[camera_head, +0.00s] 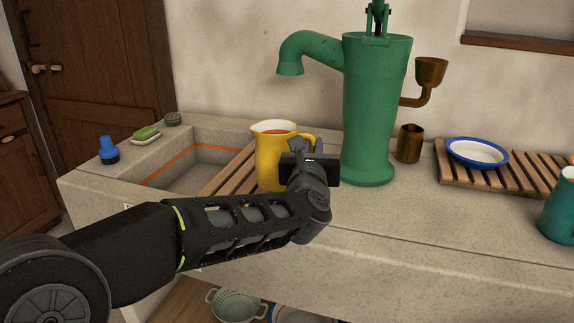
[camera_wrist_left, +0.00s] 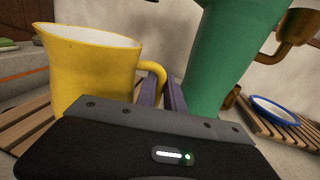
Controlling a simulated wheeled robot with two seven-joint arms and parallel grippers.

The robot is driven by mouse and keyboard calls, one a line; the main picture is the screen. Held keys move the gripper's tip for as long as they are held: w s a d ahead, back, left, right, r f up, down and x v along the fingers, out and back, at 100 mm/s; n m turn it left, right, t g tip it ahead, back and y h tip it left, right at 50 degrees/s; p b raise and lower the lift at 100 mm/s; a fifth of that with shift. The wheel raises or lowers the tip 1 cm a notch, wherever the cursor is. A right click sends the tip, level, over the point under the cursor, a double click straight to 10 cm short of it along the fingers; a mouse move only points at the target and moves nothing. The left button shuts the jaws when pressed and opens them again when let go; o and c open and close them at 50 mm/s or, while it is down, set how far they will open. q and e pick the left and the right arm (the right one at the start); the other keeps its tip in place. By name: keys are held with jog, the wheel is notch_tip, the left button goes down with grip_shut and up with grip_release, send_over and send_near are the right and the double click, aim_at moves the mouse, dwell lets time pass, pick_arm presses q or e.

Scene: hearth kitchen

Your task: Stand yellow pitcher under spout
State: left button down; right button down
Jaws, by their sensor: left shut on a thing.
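The yellow pitcher (camera_head: 268,155) is upright at the right end of the wooden slats over the sink, below and a little left of the green pump's spout (camera_head: 290,66). The green pump (camera_head: 372,110) stands just right of the gripper. My right gripper is not in view.
A brass cup (camera_head: 409,144) stands right of the pump. A blue-rimmed plate (camera_head: 477,153) lies on a slatted rack (camera_head: 450,178), with a teal jug (camera_head: 562,210) at the right edge. A blue bottle (camera_head: 108,150) and green soap (camera_head: 146,134) sit on the sink's left rim.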

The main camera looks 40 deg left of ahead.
pick_arm(q)
jog(key=p+x, duration=0.1)
jog(key=x, duration=1.6)
jog(key=shift+a, duration=0.15)
jog(key=shift+w, duration=0.2)
jog(key=shift+w+a+f, duration=0.1)
jog(key=shift+f, duration=0.75)
jog(key=shift+w+a+f, duration=0.1)
jog(key=shift+w+f, duration=0.05)
jog(key=shift+f, duration=0.7)
jog(key=shift+f+b, duration=0.2)
jog(key=shift+b, duration=0.2)
jog(key=c, duration=1.5)
grip_release()
jog(key=shift+o, duration=0.2)
